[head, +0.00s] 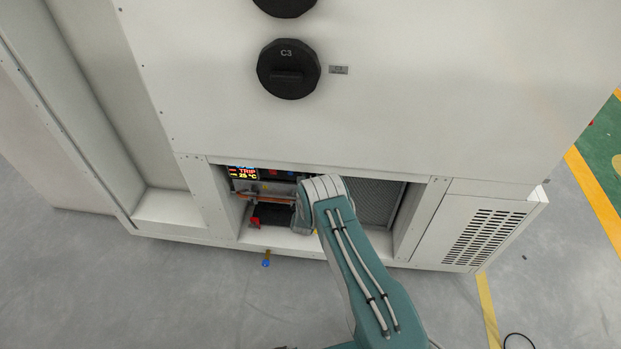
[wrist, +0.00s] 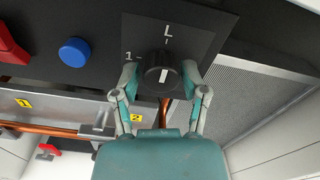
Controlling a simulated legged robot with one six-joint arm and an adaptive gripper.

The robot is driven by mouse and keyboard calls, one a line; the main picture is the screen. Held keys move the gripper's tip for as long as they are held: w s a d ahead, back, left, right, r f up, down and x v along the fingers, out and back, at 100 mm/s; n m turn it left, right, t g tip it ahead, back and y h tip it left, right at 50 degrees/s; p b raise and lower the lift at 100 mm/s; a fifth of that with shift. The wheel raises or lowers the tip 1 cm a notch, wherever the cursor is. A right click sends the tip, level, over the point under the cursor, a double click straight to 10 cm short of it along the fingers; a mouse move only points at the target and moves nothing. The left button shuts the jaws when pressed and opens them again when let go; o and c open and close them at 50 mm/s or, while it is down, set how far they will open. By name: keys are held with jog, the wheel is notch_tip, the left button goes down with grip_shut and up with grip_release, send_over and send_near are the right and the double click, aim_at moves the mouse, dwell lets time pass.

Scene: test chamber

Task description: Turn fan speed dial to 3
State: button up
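The fan speed dial (wrist: 162,72) is a black round knob on a dark panel (wrist: 205,32), seen in the wrist view. A white "L" stands above it and a white "1" at its left; no "3" shows. A white line on the knob's face stands upright in the picture. My gripper (wrist: 160,76) has one finger on each side of the dial, close to its edges. I cannot tell whether the fingers touch it. In the head view my arm's wrist (head: 320,190) covers the dial and the gripper.
In the wrist view a blue button (wrist: 75,52) and a red part (wrist: 10,48) sit left of the dial. A mesh grille (wrist: 255,95) lies to the right. The head view shows the recess in the white cabinet (head: 430,90), with a lit "TRIP" display (head: 243,173).

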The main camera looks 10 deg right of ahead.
grip_shut()
